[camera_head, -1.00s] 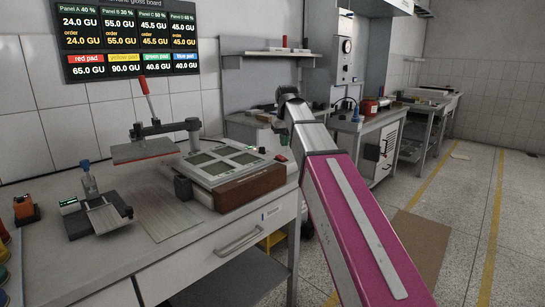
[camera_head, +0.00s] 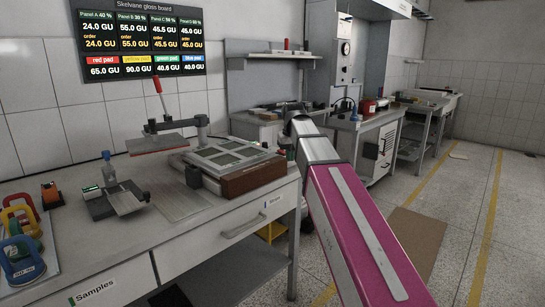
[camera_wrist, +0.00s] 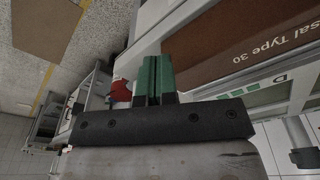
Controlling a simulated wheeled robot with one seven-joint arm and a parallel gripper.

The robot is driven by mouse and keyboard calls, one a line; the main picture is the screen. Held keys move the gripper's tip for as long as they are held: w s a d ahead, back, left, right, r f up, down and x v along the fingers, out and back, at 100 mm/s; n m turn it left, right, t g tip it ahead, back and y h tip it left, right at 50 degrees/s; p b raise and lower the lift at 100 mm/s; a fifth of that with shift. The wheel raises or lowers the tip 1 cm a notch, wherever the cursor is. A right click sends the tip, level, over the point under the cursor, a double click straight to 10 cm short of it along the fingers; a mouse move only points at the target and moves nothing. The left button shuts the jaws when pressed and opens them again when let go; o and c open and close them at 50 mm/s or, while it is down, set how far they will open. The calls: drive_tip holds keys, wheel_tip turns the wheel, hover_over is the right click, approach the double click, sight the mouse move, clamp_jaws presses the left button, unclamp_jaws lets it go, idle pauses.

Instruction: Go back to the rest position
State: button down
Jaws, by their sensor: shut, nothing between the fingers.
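My gripper (camera_wrist: 158,62) shows in the wrist view as two green fingers pressed together, shut and empty. It is beside a brown-sided device (camera_wrist: 255,42) with lettering ending in "Type 30", apparently the panel device (camera_head: 248,178) on the bench in the head view.
A second bench (camera_head: 370,140) stands behind my arm. The floor (camera_head: 480,215) at right is mostly clear.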

drive_tip(key=s+d+f+m, duration=0.1)
drive_tip(key=s+d+f, duration=0.3)
drive_tip(key=f, duration=0.8)
drive_tip(key=s+d+f+m+g, duration=0.1)
drive_tip(key=s+d+f, duration=0.3)
drive_tip(key=s+f, duration=0.5)
drive_tip(key=s+d+f, duration=0.4)
drive_tip(key=s+f, duration=0.2)
drive_tip(key=f, duration=1.1)
drive_tip(key=shift+s+m+g, duration=0.2)
drive_tip(key=shift+m+g, duration=0.1)
drive_tip(key=shift+m, duration=0.1)
drive_tip(key=shift+d, duration=0.1)
